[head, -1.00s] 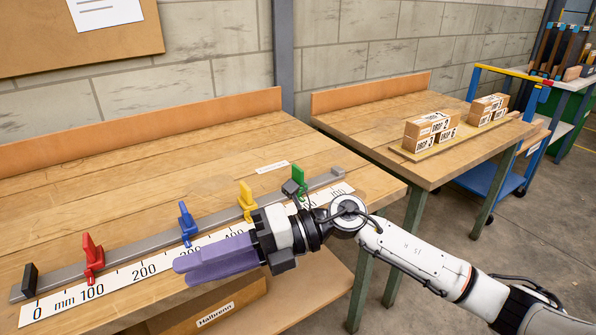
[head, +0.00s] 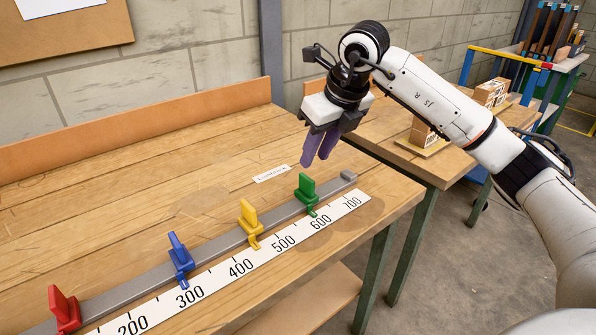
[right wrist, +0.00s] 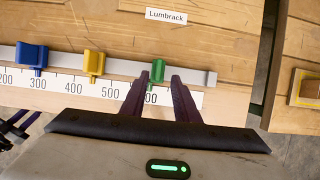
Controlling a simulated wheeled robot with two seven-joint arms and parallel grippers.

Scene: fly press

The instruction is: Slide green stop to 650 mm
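The green stop (head: 307,188) stands on the grey rail (head: 218,250), its pointer close to the 600 mark on the white scale (head: 262,262). My right gripper (head: 316,160) hangs above and behind the green stop in the head view, purple fingers pointing down. In the right wrist view its fingers (right wrist: 158,82) are spread, with the green stop (right wrist: 157,71) showing between their tips. It is open and empty, and no contact with the stop shows.
The yellow stop (head: 249,220), blue stop (head: 179,255) and red stop (head: 63,310) sit further left on the rail. The rail's end block (head: 349,177) is right of the green stop. A second table with boxes (head: 421,133) stands behind my right arm.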

